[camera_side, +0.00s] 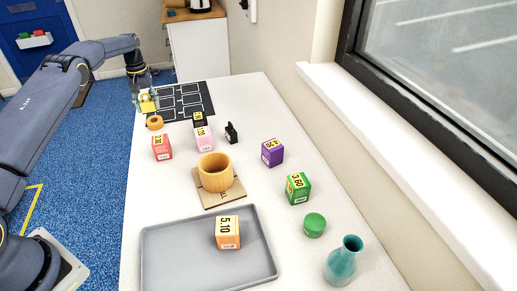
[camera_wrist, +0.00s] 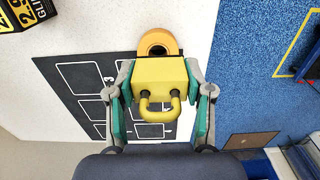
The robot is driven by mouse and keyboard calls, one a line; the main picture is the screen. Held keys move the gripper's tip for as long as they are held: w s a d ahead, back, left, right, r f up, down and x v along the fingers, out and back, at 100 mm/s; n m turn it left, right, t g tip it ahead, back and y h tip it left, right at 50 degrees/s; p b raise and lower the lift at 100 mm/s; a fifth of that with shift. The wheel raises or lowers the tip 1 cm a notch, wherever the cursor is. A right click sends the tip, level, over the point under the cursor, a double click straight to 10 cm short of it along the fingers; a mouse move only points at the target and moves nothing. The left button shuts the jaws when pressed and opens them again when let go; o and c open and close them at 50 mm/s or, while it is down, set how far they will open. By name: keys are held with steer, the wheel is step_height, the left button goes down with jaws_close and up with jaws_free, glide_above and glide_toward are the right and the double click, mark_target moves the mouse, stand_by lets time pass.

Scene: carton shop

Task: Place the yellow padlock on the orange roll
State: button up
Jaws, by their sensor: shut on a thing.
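The yellow padlock (camera_wrist: 160,80) is held between the fingers of my gripper (camera_wrist: 162,92) in the wrist view, its shackle toward the camera. In the side view my gripper (camera_side: 146,100) holds the padlock (camera_side: 148,106) above the far left part of the table. The orange roll (camera_wrist: 158,42) lies on the white table just beyond the padlock in the wrist view, partly hidden by it. In the side view the orange roll (camera_side: 154,123) lies flat, below and slightly right of the padlock, with a gap between them.
A black mat (camera_side: 181,101) with white outlines lies beside the roll. A red box (camera_side: 161,147), a pink box (camera_side: 203,138) and a black padlock (camera_side: 231,133) stand nearby. A wooden cup (camera_side: 215,172), a grey tray (camera_side: 160,255) and a teal vase (camera_side: 342,264) are nearer.

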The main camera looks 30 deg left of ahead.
mark_target(154, 120)
steer(key=shift+w+a+f, duration=0.2)
steer(key=shift+w+f, duration=0.25)
steer(key=shift+f, duration=1.6)
steer(key=o, duration=1.4)
steer(key=shift+f, duration=0.15)
steer(key=shift+o, duration=0.2)
